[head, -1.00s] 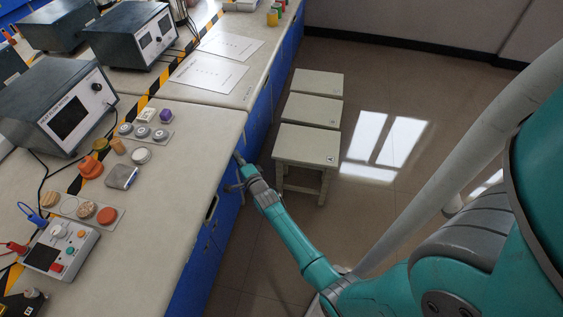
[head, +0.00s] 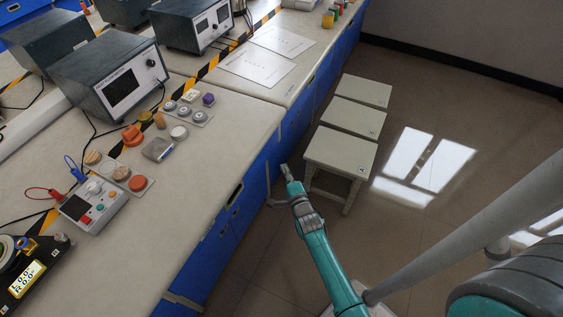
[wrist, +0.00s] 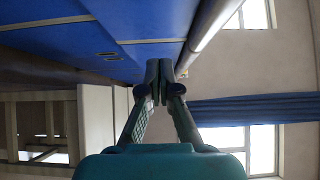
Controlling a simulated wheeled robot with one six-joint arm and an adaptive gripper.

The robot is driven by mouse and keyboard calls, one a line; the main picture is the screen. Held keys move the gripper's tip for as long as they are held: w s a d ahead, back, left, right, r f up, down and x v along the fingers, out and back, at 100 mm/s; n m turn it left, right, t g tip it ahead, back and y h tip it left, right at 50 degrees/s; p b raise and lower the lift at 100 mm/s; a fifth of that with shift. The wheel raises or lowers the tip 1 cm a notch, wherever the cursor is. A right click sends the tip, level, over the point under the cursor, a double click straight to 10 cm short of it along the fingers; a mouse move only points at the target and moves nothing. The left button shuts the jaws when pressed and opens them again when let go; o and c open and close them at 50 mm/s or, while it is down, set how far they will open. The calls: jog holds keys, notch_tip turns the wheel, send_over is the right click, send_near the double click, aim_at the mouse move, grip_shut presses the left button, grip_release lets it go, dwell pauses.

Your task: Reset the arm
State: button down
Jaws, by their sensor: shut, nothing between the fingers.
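My gripper (head: 287,172) is in the head view, off the right edge of the workbench and beside the blue cabinet front. It is apart from the bench and empty. In the wrist view my gripper (wrist: 160,72) shows its two fingers meeting at the tips with nothing between them. My teal arm reaches up from the lower right of the head view to the gripper.
The bench top (head: 215,150) holds meters, a grey instrument box (head: 115,85), weights and small discs. Its blue cabinet front (head: 235,215) is left of my arm. Several pale stools (head: 342,152) stand just right of the gripper. Open tiled floor (head: 440,260) lies farther right.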

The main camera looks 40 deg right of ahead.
jog(key=shift+v, duration=1.05)
jog(key=s+a+r+n+y, duration=0.1)
jog(key=s+a+n+y, duration=0.1)
jog(key=s+a+n, duration=0.5)
jog(key=s+a+r+n+y, duration=0.2)
jog(key=s+a+n, duration=0.2)
jog(key=s+a, duration=0.75)
jog(key=s+a+r+n+y, duration=0.1)
jog(key=s+a+r+n, duration=0.1)
jog(key=s+r+n, duration=0.4)
jog(key=s+a+r+n+g+y, duration=0.1)
jog(key=s+a+r+n+y, duration=0.1)
jog(key=s+r+n, duration=0.4)
jog(key=s+a+r, duration=0.1)
jog(key=s+r, duration=0.3)
jog(key=s, duration=0.2)
jog(key=shift+s+g+y, duration=0.25)
jog(key=shift+g+y, duration=0.05)
